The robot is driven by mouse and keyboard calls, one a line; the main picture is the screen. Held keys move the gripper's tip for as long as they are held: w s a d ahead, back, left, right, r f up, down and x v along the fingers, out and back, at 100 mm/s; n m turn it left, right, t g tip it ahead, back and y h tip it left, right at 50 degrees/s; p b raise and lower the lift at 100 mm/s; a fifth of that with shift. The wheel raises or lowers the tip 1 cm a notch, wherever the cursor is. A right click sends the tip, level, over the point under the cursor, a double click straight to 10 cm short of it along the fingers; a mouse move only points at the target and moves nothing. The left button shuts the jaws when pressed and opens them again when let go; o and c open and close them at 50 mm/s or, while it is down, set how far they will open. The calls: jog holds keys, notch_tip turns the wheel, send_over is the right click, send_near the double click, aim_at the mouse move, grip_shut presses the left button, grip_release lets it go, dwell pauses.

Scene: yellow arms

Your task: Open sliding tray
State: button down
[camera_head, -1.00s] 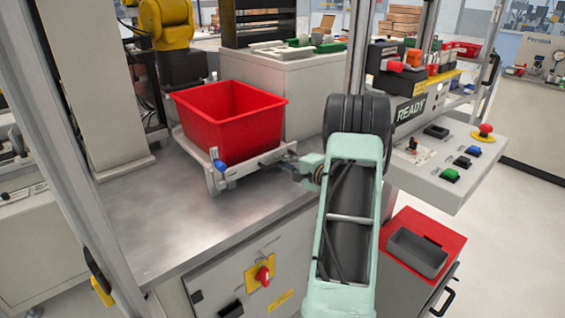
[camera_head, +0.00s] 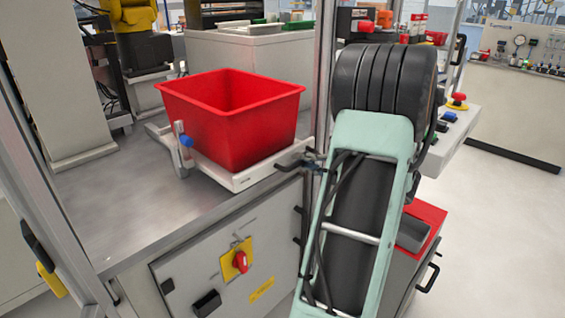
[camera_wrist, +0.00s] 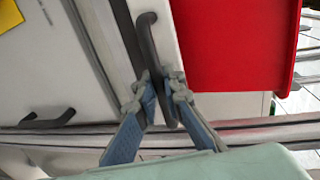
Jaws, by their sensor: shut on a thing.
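The sliding tray (camera_head: 243,180) is a pale flat plate on the metal worktop, carrying a red bin (camera_head: 228,118). A blue knob (camera_head: 187,141) sits on a bracket at its left corner. Its front rim lies close to the worktop's front edge. A dark handle (camera_head: 292,160) sticks out from the tray front. In the wrist view, my gripper (camera_wrist: 160,80) has its blue-grey fingers closed around one end of the dark handle (camera_wrist: 148,38). In the head view, my gripper (camera_head: 313,165) is small and partly hidden by my arm.
A grey metal post (camera_head: 322,75) rises close behind my gripper. The cabinet front below has a red switch on a yellow plate (camera_head: 238,260). A red-topped cart (camera_head: 428,213) stands to the right, partly behind my arm. The worktop left of the tray is clear.

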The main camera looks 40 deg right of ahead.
jog(key=f+b+v, duration=0.1)
jog(key=b+v, duration=0.1)
jog(key=v, duration=0.7)
jog(key=shift+s+f+b, duration=0.15)
jog(key=shift+f+b, duration=0.25)
jog(key=c, duration=2)
grip_release()
jog(key=shift+d, duration=0.1)
jog(key=v, duration=1.2)
